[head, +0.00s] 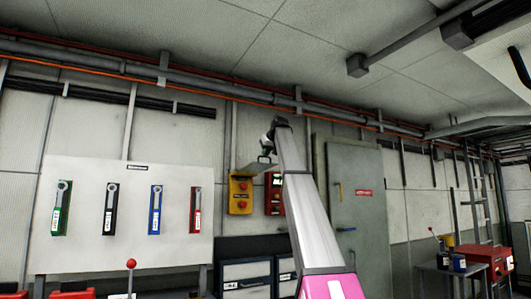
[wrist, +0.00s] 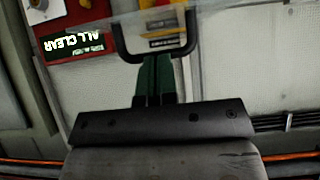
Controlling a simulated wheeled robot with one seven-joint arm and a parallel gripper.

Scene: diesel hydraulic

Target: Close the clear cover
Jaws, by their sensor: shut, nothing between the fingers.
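The clear cover (head: 252,167) is seen nearly edge-on in the head view, tilted up and out above a yellow box (head: 240,194) with red buttons. In the wrist view the clear cover (wrist: 220,45) is a see-through sheet with a black U-shaped handle (wrist: 122,42). The yellow box (wrist: 163,20) shows behind it, upside down. My gripper (head: 268,148) is up by the cover's outer edge. In the wrist view its dark green fingers (wrist: 155,62) are together and empty, with their tips at the handle. I cannot tell whether they touch it.
A red box (head: 275,194) is mounted right of the yellow box; its lit "ALL CLEAR" sign (wrist: 72,44) shows in the wrist view. A grey-green door (head: 355,200) stands to the right. A white board (head: 133,225) with several wrenches hangs left. Pipes (head: 215,85) run along the wall above.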

